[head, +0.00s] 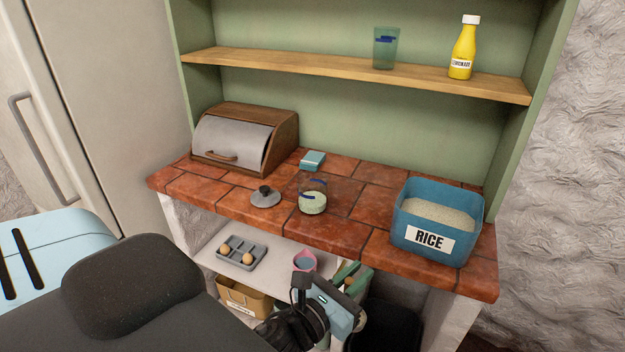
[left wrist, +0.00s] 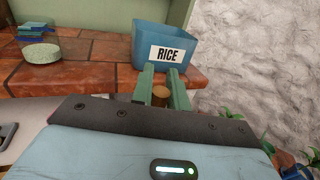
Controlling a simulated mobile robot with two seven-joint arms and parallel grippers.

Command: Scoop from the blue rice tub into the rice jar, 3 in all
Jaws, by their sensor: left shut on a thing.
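The blue rice tub (head: 466,249), labelled RICE and full of pale rice, stands at the right end of the tiled counter; it also shows in the left wrist view (left wrist: 198,55). The clear rice jar (head: 313,201) stands open near the counter's middle with some rice in it, and a blue mark on its side. My left gripper (head: 350,276) is below the counter's front edge, its green fingers (left wrist: 163,88) shut on the round tan handle end of the scoop (left wrist: 160,96). The scoop's bowl cannot be made out. My right gripper is not in view.
A grey lid (head: 265,198) lies left of the jar, a small blue box (head: 312,160) behind it. A bread box (head: 237,140) fills the back left. Under the counter are a pink cup (head: 304,262) and an egg tray (head: 242,252). Counter between jar and tub is clear.

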